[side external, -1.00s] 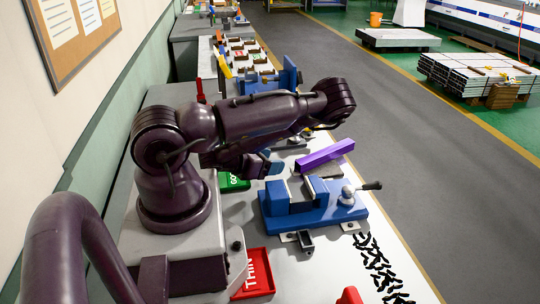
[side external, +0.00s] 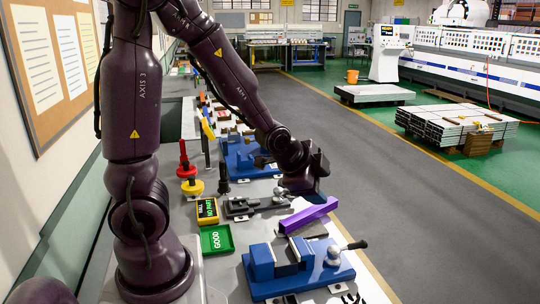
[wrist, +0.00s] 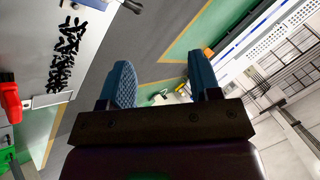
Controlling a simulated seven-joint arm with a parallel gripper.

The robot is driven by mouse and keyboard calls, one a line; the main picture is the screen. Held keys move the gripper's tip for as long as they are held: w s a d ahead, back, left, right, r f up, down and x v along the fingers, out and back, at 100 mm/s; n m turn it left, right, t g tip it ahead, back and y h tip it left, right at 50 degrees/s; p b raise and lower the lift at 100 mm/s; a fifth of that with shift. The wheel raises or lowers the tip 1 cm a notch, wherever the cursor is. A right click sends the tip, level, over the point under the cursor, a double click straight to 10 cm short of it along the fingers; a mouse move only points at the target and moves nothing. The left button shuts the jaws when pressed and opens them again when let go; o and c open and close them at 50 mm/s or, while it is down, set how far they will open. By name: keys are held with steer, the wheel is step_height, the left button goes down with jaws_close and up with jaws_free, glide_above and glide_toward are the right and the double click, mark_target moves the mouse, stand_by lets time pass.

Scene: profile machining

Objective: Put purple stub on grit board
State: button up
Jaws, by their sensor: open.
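The purple stub (side external: 309,213) is a long, bright purple bar on the bench, behind the front blue vise, in the side view. A grey-brown flat piece (side external: 311,231) shows beside its near side; I cannot tell whether this is the grit board. My gripper (side external: 318,172) is above and beyond the stub, apart from it, near the bench's right edge. In the wrist view my gripper (wrist: 161,80) has its two blue ridged fingers wide apart with nothing between them. The stub does not show in the wrist view.
The front blue vise (side external: 296,268) has a lever at right. A green GOOD tray (side external: 216,239) and a yellow-rimmed tray (side external: 207,210) lie left of the stub. A dark clamp (side external: 254,206) and another blue vise (side external: 240,155) stand farther back.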

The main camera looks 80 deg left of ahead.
steer(key=s+d+r+n+g+h, duration=0.2)
steer(key=s+d+r+n, duration=0.5)
steer(key=s+d+r, duration=0.3)
steer(key=s+r, duration=0.2)
steer(key=s, duration=0.1)
steer(key=shift+d+r+h, duration=0.15)
steer(key=shift+d+h, duration=0.05)
steer(key=shift+h, duration=0.1)
